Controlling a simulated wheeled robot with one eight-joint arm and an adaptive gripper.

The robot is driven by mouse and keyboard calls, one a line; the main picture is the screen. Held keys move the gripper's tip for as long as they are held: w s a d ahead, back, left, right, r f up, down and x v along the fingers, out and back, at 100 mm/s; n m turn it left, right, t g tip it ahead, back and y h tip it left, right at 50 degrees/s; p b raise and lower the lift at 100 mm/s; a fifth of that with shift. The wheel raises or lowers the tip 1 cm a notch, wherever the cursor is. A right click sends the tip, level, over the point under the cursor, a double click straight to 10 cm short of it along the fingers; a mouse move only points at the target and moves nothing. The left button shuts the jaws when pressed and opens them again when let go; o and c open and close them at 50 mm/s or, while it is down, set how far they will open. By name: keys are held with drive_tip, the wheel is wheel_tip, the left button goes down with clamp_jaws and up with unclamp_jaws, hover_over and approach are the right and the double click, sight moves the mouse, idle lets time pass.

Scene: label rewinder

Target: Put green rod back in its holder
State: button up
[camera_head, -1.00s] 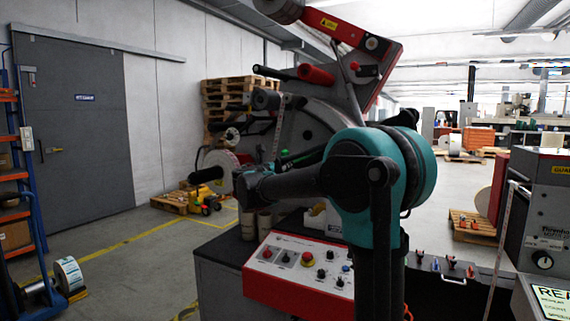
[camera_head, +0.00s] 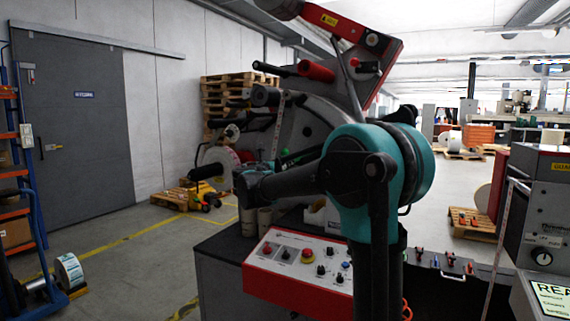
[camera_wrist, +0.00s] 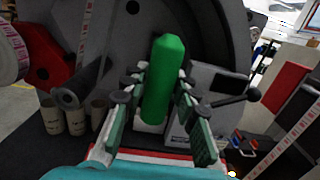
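The green rod (camera_wrist: 163,80) stands nearly upright in the middle of the wrist view, with its tapered top uppermost. The two fingers of my gripper (camera_wrist: 160,92) flank it left and right. Around the rod's lower part a gap shows beside the nearer finger parts. Whether the fingertips press on it is unclear. A pale piece shows at the rod's lower end. In the head view a thin green strip shows above my forearm, and my gripper is mostly hidden there. I cannot make out the rod's holder.
The machine's red-edged control panel (camera_head: 300,268) lies below my arm. Cardboard cores (camera_wrist: 75,118) stand left of my gripper. A dark roller (camera_wrist: 72,92) and a black-knobbed lever (camera_wrist: 240,98) flank the rod. The large grey disc (camera_wrist: 215,35) is behind it.

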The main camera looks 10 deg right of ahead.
drive_tip(key=o, duration=0.3)
drive_tip(key=shift+o, duration=0.2)
drive_tip(key=r+v, duration=0.1)
drive_tip(key=v, duration=1)
drive_tip(key=s+d+f+m+g+y, duration=0.1)
drive_tip(key=s+d+f+m+g, duration=0.3)
drive_tip(key=f, duration=0.5)
drive_tip(key=s+d+f+m+g+y, duration=0.1)
drive_tip(key=s+d+f+m, duration=0.45)
drive_tip(key=f, duration=0.25)
drive_tip(key=s+d+f+m+g+y, duration=0.25)
drive_tip(key=s+d+f+m, duration=0.25)
drive_tip(key=f, duration=0.4)
drive_tip(key=s+a+f+m+g+y, duration=0.3)
drive_tip(key=s+f+m+y, duration=0.3)
drive_tip(key=s+f+m, duration=0.8)
drive_tip(key=s+a+f, duration=0.1)
drive_tip(key=s+f, duration=0.3)
drive_tip(key=shift+s, duration=0.25)
